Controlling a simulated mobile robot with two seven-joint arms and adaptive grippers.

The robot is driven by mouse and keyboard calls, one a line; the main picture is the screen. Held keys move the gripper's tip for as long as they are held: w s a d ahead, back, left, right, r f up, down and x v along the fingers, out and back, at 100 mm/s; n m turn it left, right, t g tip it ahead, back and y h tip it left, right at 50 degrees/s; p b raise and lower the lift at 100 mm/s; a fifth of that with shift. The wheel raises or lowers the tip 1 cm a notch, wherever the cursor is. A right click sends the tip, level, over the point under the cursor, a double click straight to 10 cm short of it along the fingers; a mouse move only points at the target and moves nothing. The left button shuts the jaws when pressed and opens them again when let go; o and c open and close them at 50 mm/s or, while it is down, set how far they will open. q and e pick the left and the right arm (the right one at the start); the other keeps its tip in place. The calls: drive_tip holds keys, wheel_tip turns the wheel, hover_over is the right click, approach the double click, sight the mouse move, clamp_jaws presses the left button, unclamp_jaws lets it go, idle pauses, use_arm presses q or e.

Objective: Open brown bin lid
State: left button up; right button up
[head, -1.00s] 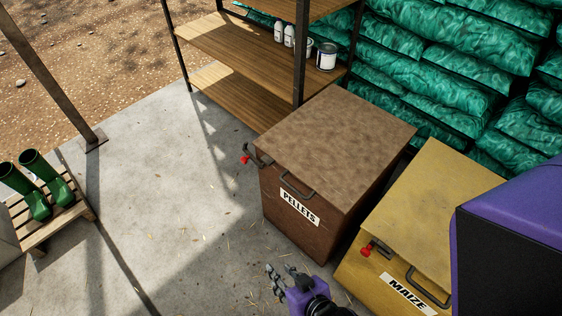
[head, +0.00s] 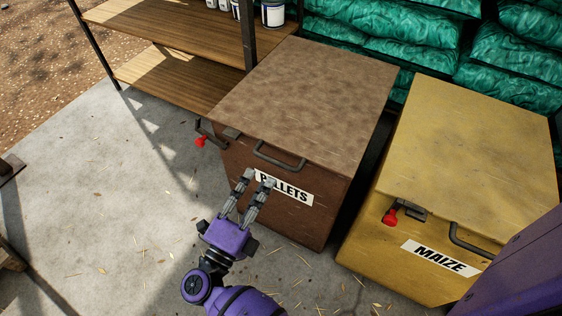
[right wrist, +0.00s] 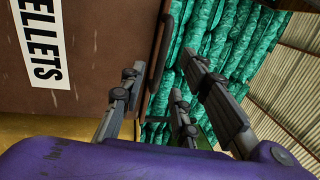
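The brown bin (head: 275,200) labelled PELLETS stands in the middle of the head view, its brown lid (head: 310,85) shut flat. A grey bar handle (head: 278,160) sits on the lid's front edge. A latch with a red knob (head: 201,141) is at the bin's front left corner. My right gripper (head: 258,179) is open and empty in front of the bin, its fingertips a little below the handle and overlapping the label. In the right wrist view the fingers (right wrist: 165,85) are spread, with the PELLETS label (right wrist: 40,55) at the upper left. My left gripper is not in view.
A yellow bin (head: 400,255) labelled MAIZE stands close on the right, with its own red-knobbed latch and handle. Wooden shelves (head: 180,35) stand behind the brown bin at left. Green sacks (head: 510,50) are stacked behind. The concrete floor (head: 110,180) at left is clear.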

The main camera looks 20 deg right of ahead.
sight(276, 161)
drive_tip(key=shift+h, duration=0.3)
drive_tip(key=x, duration=0.8)
drive_tip(key=shift+s+d, duration=0.2)
drive_tip(key=shift+s, duration=0.15)
clamp_jaws()
